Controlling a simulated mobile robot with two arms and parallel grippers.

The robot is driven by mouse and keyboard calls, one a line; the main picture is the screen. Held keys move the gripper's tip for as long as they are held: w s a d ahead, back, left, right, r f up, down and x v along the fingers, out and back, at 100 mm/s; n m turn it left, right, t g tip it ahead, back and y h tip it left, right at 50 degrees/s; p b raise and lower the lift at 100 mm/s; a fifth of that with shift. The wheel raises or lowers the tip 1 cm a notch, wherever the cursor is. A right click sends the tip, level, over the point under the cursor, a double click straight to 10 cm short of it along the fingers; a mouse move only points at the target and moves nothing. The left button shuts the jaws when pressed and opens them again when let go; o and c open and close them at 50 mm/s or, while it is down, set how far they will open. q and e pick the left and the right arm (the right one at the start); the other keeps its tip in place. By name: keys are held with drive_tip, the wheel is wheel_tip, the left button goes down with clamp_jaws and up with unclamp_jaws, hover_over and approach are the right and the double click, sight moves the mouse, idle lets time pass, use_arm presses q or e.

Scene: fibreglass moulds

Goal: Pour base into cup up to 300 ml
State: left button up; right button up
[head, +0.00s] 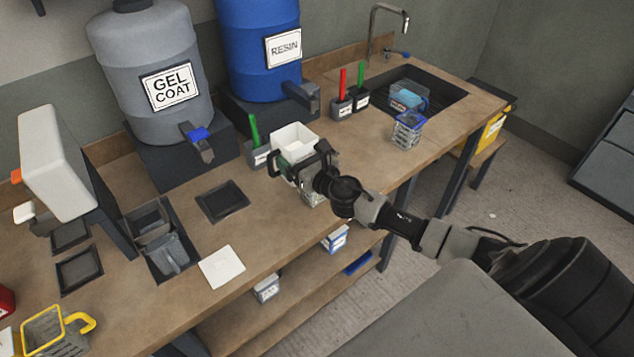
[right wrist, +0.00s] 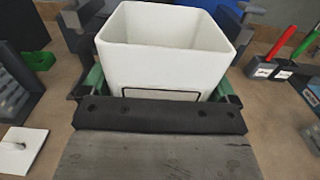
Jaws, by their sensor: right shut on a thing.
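My right gripper (head: 297,158) is shut on a white square open-topped container (head: 293,139) over the bench. In the right wrist view the white container (right wrist: 165,68) sits upright between the fingers, and its visible inside looks empty. A clear object (head: 314,194) shows partly below the gripper; the arm hides much of it. The grey GEL COAT drum (head: 150,65) has a tap with a blue handle (head: 198,138). The blue RESIN drum (head: 257,45) stands right of it. A clear cup with a yellow rim and handle (head: 55,331) stands front left. My left gripper is not in view.
A blue-rimmed clear cup (head: 408,130) stands near the sink (head: 440,99). Holders with red (head: 342,83) and green sticks stand behind the gripper. A dark pad (head: 222,201), a white square (head: 221,267) and a grey pouring-cup tray (head: 165,250) lie left.

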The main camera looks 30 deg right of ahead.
sight(305, 148)
drive_tip(key=shift+r, duration=0.2)
wheel_tip(305, 148, up, 4)
drive_tip(key=p, duration=0.4)
drive_tip(key=shift+r, duration=0.1)
drive_tip(key=shift+a+f, duration=0.1)
drive_tip(key=shift+f, duration=0.1)
idle(0.6)
